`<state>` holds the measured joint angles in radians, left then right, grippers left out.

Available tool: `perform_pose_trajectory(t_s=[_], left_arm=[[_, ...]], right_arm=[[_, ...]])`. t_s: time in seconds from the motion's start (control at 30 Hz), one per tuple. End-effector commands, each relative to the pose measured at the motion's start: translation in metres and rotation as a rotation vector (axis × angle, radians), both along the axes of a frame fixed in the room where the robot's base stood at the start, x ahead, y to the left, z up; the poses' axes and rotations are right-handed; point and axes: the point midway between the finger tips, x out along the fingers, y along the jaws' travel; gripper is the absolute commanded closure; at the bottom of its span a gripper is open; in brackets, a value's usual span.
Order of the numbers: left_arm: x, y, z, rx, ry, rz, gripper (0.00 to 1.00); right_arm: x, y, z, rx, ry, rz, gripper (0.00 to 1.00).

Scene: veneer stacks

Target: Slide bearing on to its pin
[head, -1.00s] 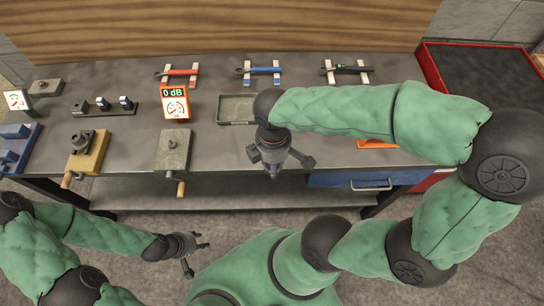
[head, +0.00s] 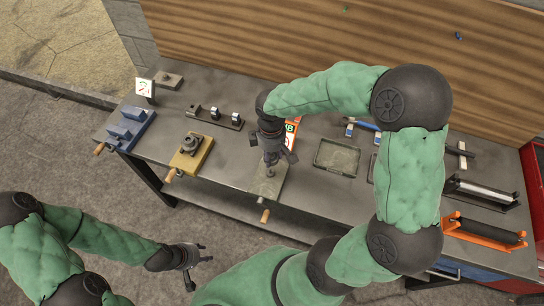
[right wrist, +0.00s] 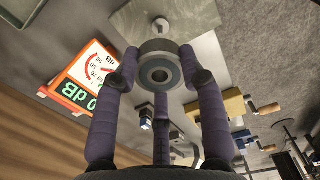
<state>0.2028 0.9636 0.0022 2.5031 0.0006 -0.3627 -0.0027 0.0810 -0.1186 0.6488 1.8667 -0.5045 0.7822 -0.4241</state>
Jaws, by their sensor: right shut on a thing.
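My right gripper (right wrist: 160,75) is shut on the bearing (right wrist: 160,50), a grey metal ring with a dark bore, in the right wrist view. A short, round-topped metal pin (right wrist: 161,24) stands on a grey-green plate (right wrist: 195,15) just beyond the ring. The ring and pin look apart; the depth between them is hard to judge. In the head view my right gripper (head: 271,157) hangs over the same plate (head: 266,189), hiding the bearing. My left gripper (head: 198,262) is open and empty, low in front of the bench.
A dB meter (right wrist: 88,75) with an orange frame stands close beside the plate. A yellow fixture (head: 191,160) with a dark round part is to the left. A shallow tray (head: 336,157) lies to the right. Wooden handles (head: 265,216) stick out at the bench's front edge.

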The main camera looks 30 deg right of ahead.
Motion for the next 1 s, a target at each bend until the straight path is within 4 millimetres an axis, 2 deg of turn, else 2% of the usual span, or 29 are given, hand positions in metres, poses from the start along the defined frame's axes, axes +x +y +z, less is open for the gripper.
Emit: perform_pose_trajectory(t_s=[0.37,1.0], left_arm=[[-0.001,0.0,-0.008,0.0,0.002,-0.001,0.6],[0.0,0.0,-0.046,0.0,0.001,0.0,0.6]], right_arm=[[0.002,-0.001,-0.012,0.0,0.0,-0.008,0.94],[0.002,-0.001,-0.062,0.001,-0.001,-0.008,0.94]])
